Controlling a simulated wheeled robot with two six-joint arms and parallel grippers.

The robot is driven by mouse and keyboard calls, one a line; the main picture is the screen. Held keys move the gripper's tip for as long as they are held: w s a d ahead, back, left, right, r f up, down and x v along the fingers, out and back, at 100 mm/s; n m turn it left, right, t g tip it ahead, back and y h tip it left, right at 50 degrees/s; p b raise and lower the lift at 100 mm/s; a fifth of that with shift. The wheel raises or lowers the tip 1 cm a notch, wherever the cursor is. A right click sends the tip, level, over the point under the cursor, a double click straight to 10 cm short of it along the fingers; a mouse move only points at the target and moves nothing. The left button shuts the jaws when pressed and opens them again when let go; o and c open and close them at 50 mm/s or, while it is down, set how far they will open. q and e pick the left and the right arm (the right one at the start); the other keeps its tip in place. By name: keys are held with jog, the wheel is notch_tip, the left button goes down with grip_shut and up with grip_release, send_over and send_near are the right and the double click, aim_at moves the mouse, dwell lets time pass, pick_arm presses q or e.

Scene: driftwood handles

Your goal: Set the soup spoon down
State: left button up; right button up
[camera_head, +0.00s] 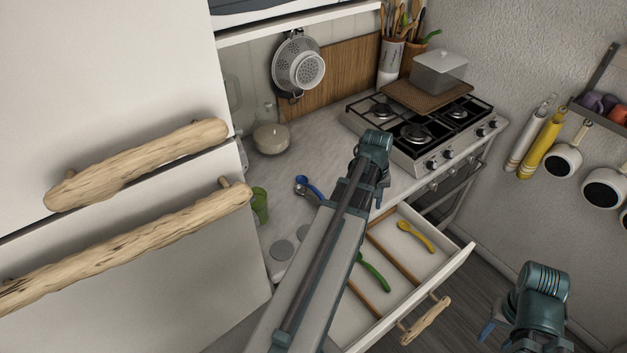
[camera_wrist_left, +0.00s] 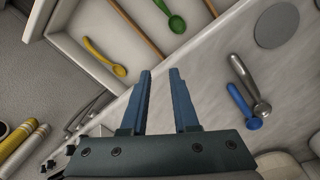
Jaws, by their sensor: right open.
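Four spoon-like utensils show, and I cannot tell which is the soup spoon. A yellow spoon (camera_head: 415,236) and a green spoon (camera_head: 373,272) lie in separate compartments of the open drawer (camera_head: 458,262). A blue utensil (camera_wrist_left: 243,106) and a silver one (camera_wrist_left: 250,85) lie side by side on the counter. My left gripper (camera_wrist_left: 161,72) is open and empty, its fingers apart, above the counter and drawer edge; in the head view its arm mostly hides it. My right gripper (camera_head: 512,342) is open at the lower right, outside the drawer, with no object visible in it.
A stove (camera_head: 425,125) with a lidded pot (camera_head: 438,70) stands behind the drawer. A green cup (camera_head: 260,205), a pale pot (camera_head: 271,138) and grey discs (camera_head: 282,250) are on the counter. The drawer's driftwood handle (camera_head: 427,320) juts out front.

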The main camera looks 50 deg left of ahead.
pick_arm(q)
jog(key=s+a+r+n+p, duration=0.2)
jog(key=a+r+n+p, duration=0.15)
jog(key=a, duration=0.65)
jog(key=n+t+p, duration=0.1)
jog(key=n+p, duration=0.1)
jog(key=n, duration=0.2)
send_near(314, 188)
pick_arm(e)
notch_tip(314, 188, up, 6)
pick_arm(q)
jog(key=f+b, duration=0.1)
jog(key=b, duration=0.2)
jog(key=f+b, duration=0.1)
jog(key=b, duration=0.2)
jog(key=f+b, duration=0.2)
jog(key=b, duration=0.1)
jog(key=shift+w, duration=0.3)
pick_arm(e)
notch_tip(314, 188, down, 8)
pick_arm(q)
jog(key=shift+d+f, duration=0.1)
pick_arm(e)
jog(key=shift+f, duration=0.1)
